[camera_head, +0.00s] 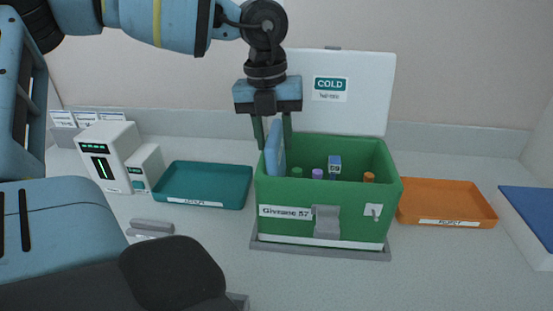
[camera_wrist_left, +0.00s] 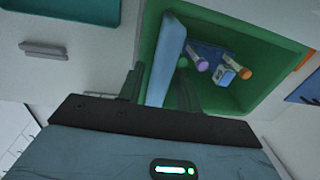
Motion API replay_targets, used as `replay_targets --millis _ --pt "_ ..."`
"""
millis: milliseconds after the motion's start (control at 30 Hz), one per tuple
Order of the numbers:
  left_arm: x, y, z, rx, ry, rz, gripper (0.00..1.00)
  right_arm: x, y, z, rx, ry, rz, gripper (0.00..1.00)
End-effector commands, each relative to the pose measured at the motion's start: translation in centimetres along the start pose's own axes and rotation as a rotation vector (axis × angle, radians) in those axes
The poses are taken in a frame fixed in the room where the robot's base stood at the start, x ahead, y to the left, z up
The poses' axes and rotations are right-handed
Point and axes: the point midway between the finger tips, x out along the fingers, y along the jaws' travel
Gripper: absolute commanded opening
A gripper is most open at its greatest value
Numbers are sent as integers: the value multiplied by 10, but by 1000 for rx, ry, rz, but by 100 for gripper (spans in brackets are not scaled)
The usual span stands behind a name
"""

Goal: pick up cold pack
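The cold pack is a flat light-blue slab (camera_head: 274,150) standing on edge at the left end of the open green box (camera_head: 335,215). Its top rises above the box rim. My left gripper (camera_head: 273,138) points down over it, one finger on each side. In the left wrist view the cold pack (camera_wrist_left: 168,50) lies between the fingers of the left gripper (camera_wrist_left: 160,85), with a gap beside the left finger, so the gripper looks open. The pack's lower part is hidden by the box wall in the head view. My right gripper is not in view.
A teal tray (camera_head: 204,184) lies left, an orange tray (camera_head: 447,201) right. White devices (camera_head: 108,157) stand at far left, and a blue-topped block (camera_head: 530,215) at far right.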

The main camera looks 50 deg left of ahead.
Motion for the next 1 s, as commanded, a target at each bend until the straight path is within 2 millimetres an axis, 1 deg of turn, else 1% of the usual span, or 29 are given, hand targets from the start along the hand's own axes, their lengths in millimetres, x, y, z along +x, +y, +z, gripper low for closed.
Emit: replay_targets --millis 33,200,233,267,667,767,867,1000 --pt "0 0 0 0 0 0 28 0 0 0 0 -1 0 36" --pt "0 0 0 0 0 0 6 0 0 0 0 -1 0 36" --pt "0 0 0 0 0 0 2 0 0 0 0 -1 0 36" --pt "0 0 0 0 0 0 0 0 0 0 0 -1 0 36" --pt "-4 -1 0 0 -3 -1 0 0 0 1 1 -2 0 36" --pt "-11 -2 1 0 -4 -2 0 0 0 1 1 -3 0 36" --pt "-22 -3 1 0 -5 -2 0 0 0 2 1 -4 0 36" --pt "-43 -5 1 -1 -6 -2 0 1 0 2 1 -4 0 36"
